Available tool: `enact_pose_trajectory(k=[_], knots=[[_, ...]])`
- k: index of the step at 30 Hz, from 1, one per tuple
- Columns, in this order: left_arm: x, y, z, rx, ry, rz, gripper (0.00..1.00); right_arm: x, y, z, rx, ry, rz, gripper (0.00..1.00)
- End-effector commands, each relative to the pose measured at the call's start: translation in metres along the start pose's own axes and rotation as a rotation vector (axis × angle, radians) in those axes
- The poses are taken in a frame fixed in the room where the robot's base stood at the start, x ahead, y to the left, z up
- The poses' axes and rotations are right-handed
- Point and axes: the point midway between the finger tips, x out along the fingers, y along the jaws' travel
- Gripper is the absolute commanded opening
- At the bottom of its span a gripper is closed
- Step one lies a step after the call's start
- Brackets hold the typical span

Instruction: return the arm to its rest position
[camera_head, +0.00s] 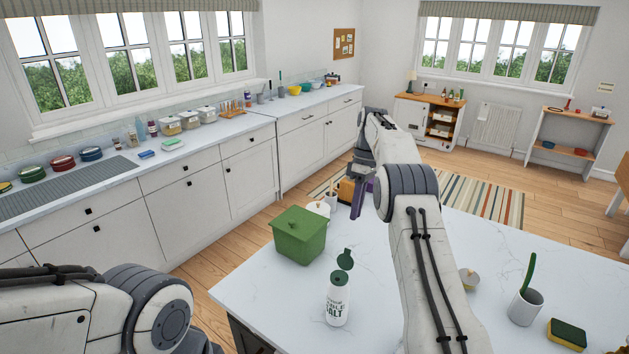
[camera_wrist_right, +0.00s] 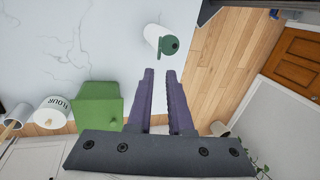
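My right arm reaches forward over the white island counter (camera_head: 270,300) in the head view. Its gripper (camera_head: 358,198) hangs with purple fingers pointing down, above the far part of the counter. In the right wrist view the two fingers of my right gripper (camera_wrist_right: 160,74) stand apart with nothing between them. My left arm shows only in part at the lower left of the head view, and its gripper is out of the picture.
On the island stand a green lidded box (camera_head: 300,238), a white salt container (camera_head: 338,305) with a green top, a white cup (camera_head: 525,307) and a sponge (camera_head: 567,334). A white flour canister (camera_wrist_right: 52,112) stands beside the box. Wooden floor surrounds the island.

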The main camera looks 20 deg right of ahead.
Motion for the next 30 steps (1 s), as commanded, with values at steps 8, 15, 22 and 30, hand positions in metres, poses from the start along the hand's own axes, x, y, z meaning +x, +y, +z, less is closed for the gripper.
enact_pose_trajectory(k=[8,15,22,30], knots=[[0.019,-0.001,0.001,0.0,0.0,0.0,0.5,0.009,-0.037,-0.032,0.004,-0.012,0.026,0.18],[0.057,-0.004,0.003,-0.002,0.0,0.0,0.5,0.046,-0.149,-0.075,0.037,-0.023,0.096,0.18],[0.091,-0.007,0.005,-0.003,0.0,0.0,0.5,0.104,-0.262,-0.061,0.062,-0.009,0.157,0.18],[0.13,-0.009,0.007,-0.005,0.0,0.0,0.5,0.195,-0.36,0.019,0.08,0.033,0.207,0.18]])
